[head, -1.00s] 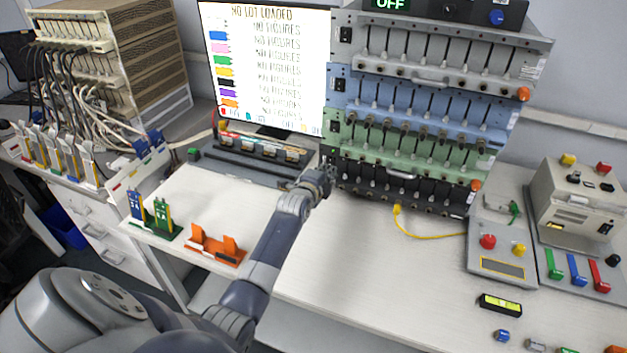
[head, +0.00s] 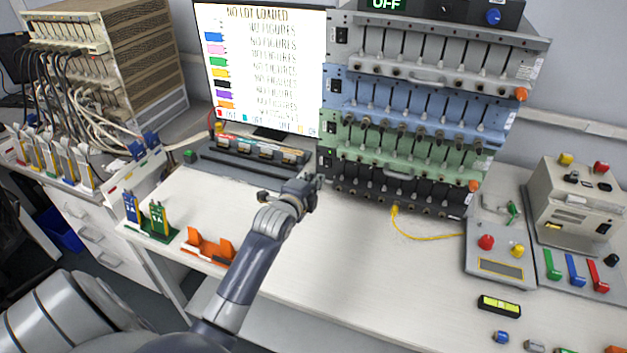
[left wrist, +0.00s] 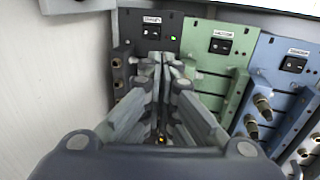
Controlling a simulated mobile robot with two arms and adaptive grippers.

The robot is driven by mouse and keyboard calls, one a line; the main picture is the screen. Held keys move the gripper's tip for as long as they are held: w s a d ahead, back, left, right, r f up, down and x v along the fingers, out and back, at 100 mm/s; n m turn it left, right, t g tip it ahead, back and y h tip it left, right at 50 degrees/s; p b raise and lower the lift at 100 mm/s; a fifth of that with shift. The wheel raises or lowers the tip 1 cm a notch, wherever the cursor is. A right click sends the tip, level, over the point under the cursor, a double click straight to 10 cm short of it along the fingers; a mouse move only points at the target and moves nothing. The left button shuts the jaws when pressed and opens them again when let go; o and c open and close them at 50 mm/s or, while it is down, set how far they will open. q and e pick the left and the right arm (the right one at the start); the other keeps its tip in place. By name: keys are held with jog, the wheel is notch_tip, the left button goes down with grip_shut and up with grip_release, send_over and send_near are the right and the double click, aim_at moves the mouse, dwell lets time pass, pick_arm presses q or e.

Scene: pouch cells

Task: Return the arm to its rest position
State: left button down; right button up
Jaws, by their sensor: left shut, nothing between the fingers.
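My left arm reaches in from the bottom left of the head view, over the white bench (head: 370,285). My left gripper (head: 316,183) is in front of the lower left corner of the rack, near its black bottom row (head: 400,196). In the left wrist view the gripper's fingers (left wrist: 158,68) are shut and hold nothing. They point toward the black panel (left wrist: 148,24) with its switch. Whether the fingertips touch the rack cannot be told. My right gripper is not in view.
The rack has a green row (head: 410,150) and a blue row (head: 420,105). A screen (head: 268,65) stands left of it. An orange holder (head: 208,246) and a green stand (head: 150,228) are at the left bench edge. A yellow cable (head: 420,236) lies right of the gripper.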

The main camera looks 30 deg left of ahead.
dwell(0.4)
pick_arm(q)
jog(key=s+d+f+n+g, duration=0.1)
jog(key=s+d+f+n, duration=0.1)
jog(key=s, duration=0.3)
jog(key=s+d+f+n+g+h, duration=0.1)
jog(key=s+d+f+n+g, duration=0.1)
jog(key=s+d+f, duration=0.2)
jog(key=s+d+f+n+g+h, duration=0.1)
jog(key=s+d+f+n+g, duration=0.1)
jog(key=s+d, duration=0.3)
jog(key=shift+s+d+f, duration=0.15)
jog(key=shift+s+f, duration=0.55)
jog(key=shift+s, duration=0.05)
jog(key=s+d+f+n+g+h, duration=0.1)
jog(key=s+d+n+g, duration=0.25)
jog(key=s, duration=0.65)
jog(key=s+d+n+g+h, duration=0.15)
jog(key=s+d+n, duration=0.25)
jog(key=s, duration=0.5)
notch_tip(320, 180, down, 26)
jog(key=s+f+g, duration=0.1)
jog(key=s+g, duration=0.1)
jog(key=s+a+f+g+y, duration=0.1)
jog(key=s+a+f, duration=0.2)
jog(key=s+f, duration=1.3)
jog(key=shift+s, duration=0.4)
